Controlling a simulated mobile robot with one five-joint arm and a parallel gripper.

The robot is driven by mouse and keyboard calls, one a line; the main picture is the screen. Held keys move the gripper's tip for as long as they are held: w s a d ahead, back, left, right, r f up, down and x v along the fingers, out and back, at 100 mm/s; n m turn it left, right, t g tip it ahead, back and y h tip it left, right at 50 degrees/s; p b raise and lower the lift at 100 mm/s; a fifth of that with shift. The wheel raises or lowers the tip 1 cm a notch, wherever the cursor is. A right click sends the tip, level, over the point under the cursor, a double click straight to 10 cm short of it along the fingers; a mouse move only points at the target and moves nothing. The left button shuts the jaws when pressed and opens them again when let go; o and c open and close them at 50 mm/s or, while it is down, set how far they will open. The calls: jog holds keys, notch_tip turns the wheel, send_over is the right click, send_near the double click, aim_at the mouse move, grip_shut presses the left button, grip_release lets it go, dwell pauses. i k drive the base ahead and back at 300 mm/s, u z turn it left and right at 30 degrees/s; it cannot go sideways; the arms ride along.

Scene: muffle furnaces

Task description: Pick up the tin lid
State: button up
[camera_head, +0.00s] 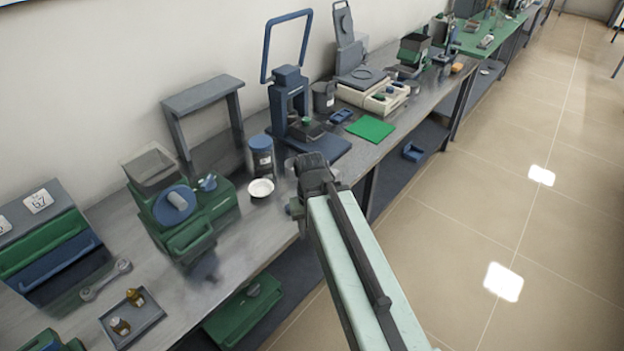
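A grey tin (263,165) with a label stands on the bench left of the blue press, and a round blue lid (261,142) sits on top of it. A second, darker tin (323,98) stands behind the press; its top is small and dark. I cannot tell which lid the task means. My arm reaches in from the bottom right, and its dark end, with my gripper (296,208), is over the bench's front edge, right of the blue-lidded tin and apart from it. The fingers are too hidden and small to show whether they are open.
A white bowl (261,188) sits in front of the blue-lidded tin. The blue press (290,95) stands behind my arm's end. A green machine (185,215) is on the left, with a tray (132,318) of small bottles nearer. A green mat (370,129) lies right. The floor is clear.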

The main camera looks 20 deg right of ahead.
aim_at(338, 176)
jog(key=u, duration=3.6)
jog(key=k, duration=2.2)
jog(key=z, duration=0.8)
jog(key=i, duration=1.05)
jog(key=u, duration=0.05)
